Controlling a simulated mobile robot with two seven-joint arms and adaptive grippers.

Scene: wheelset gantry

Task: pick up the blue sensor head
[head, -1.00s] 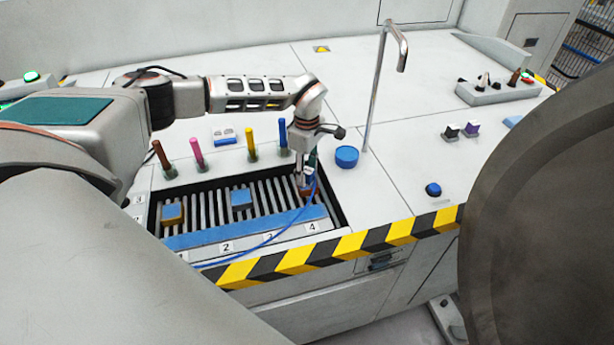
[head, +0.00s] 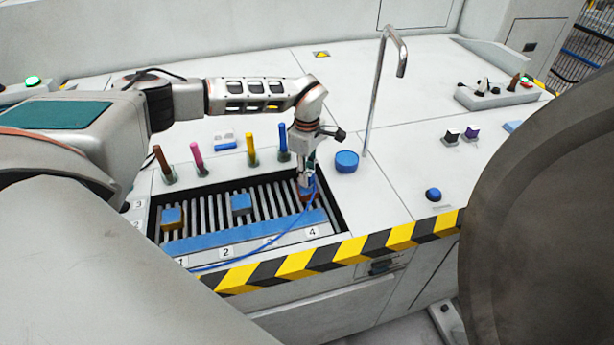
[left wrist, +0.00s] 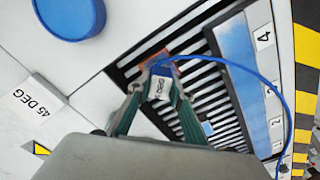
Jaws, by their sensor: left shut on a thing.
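The blue sensor head (left wrist: 163,71), with a white labelled face and a blue cable, sits between the green-lined fingers of my left gripper (left wrist: 160,88) in the left wrist view. The gripper is shut on it. In the head view my left gripper (head: 308,178) points down at the right end of the slatted bay, near label 4. There the sensor head is mostly hidden by the fingers. An orange-brown block (left wrist: 155,58) shows right beside the head; I cannot tell whether they touch. My right gripper is not in view.
The blue cable (head: 268,241) runs left across the bay's front strip. Two blue-topped blocks (head: 172,217) (head: 241,203) sit on the slats. Coloured pins (head: 251,150) stand behind the bay. A round blue knob (head: 346,161) and a tall bent pipe (head: 374,95) stand close on the right.

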